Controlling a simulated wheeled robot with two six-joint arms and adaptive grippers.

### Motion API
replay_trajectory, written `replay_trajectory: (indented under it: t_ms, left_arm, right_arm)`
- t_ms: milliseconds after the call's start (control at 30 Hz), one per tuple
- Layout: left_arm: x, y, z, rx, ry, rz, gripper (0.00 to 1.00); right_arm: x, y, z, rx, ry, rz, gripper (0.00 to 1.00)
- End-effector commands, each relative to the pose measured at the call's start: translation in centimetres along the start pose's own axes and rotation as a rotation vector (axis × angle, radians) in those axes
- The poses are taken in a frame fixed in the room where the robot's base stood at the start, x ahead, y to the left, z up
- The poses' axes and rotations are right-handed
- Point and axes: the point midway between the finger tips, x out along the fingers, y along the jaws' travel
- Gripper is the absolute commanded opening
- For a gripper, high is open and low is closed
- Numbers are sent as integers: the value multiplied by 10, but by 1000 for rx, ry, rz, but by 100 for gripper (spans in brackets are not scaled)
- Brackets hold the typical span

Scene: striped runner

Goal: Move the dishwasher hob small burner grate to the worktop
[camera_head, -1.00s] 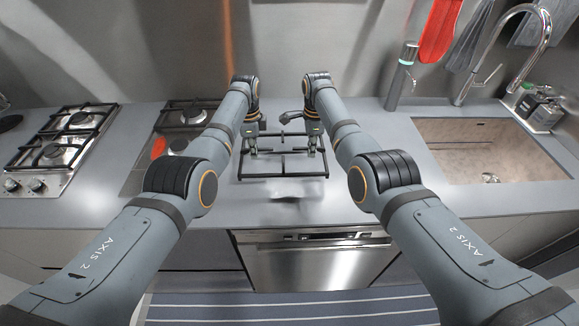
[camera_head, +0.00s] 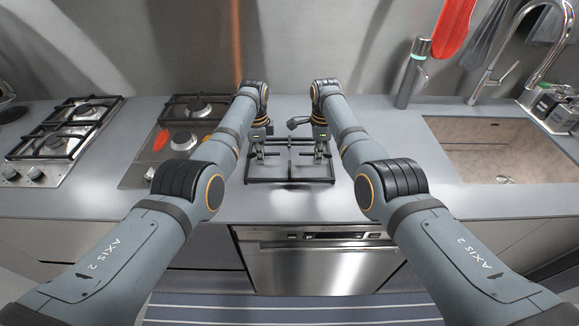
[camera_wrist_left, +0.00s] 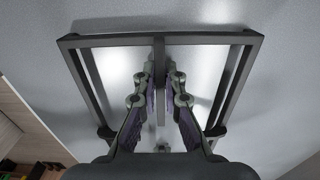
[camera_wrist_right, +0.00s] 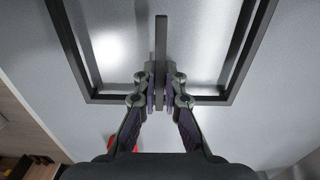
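The black small burner grate (camera_head: 290,181), a square frame with inward bars, lies level over the worktop (camera_head: 290,207) above the dishwasher (camera_head: 320,262). It looks very close to the surface; whether it touches is hard to tell. My left gripper (camera_head: 258,156) is shut on its left inward bar, seen between the fingers in the left wrist view (camera_wrist_left: 160,85). My right gripper (camera_head: 321,156) is shut on the right inward bar, seen in the right wrist view (camera_wrist_right: 161,90). Both grippers point down. The fingertips are small in the head view.
The left hob (camera_head: 65,130) has its grates. A sink (camera_head: 500,160) and taps are at the right. Worktop is free in front of the grate and to its right.

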Motion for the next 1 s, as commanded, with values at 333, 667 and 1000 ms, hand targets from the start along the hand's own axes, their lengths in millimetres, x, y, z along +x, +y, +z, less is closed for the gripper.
replay_trajectory:
  t_ms: [333,667,1000]
  left_arm:
    - [-2,0,0,0,0,0,30]
    - [-42,-1,0,0,1,-6,30]
    - [-112,0,0,0,0,-3,30]
  right_arm:
    - [-2,0,0,0,0,1,30]
    - [-2,0,0,0,0,1,30]
    - [-2,0,0,0,0,1,30]
